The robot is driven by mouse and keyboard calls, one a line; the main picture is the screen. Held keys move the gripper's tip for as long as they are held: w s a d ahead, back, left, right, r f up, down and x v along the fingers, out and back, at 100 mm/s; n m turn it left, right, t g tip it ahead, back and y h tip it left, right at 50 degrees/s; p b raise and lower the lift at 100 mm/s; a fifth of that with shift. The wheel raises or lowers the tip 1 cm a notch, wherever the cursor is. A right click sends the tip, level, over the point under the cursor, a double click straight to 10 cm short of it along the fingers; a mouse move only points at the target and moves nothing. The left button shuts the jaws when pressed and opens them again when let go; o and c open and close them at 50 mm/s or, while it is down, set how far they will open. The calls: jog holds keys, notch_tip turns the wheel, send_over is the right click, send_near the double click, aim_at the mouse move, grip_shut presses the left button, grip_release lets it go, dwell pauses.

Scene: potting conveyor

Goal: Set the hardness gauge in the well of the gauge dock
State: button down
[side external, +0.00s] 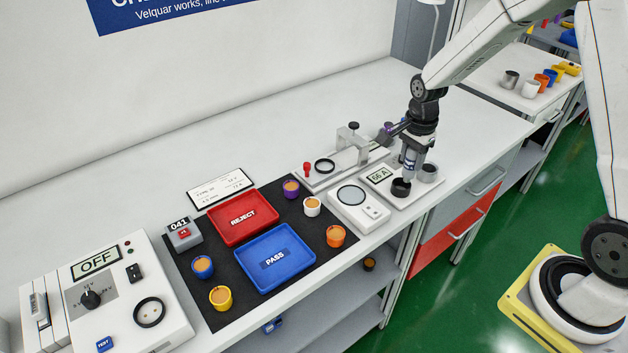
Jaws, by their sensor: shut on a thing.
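My gripper (411,158) points down at the right end of the bench, shut on the hardness gauge (408,171), a slim upright grey body mostly hidden by the fingers. The gauge dock (405,205) is a pale plate below it, with a small display (379,174) reading "66 A". A dark round cup (400,188) stands on the dock directly under the gripper, and a grey cylinder (428,173) is beside it. I cannot tell whether the gauge's lower end is inside the dark cup or just above it.
Further left, a black mat (207,309) bears a red tray (270,234), a blue tray (243,284) and several small cups.

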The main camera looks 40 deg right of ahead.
aim_at(405, 169)
jog(key=shift+w+d+f, duration=0.1)
jog(key=shift+w+f, duration=0.25)
jog(key=shift+f, duration=0.05)
jog(key=shift+w+f, duration=0.2)
jog(key=shift+f, duration=1.65)
jog(key=shift+f, duration=0.15)
jog(key=shift+c, duration=1.3)
grip_release()
notch_tip(405, 169, up, 12)
jog(key=shift+r, duration=0.2)
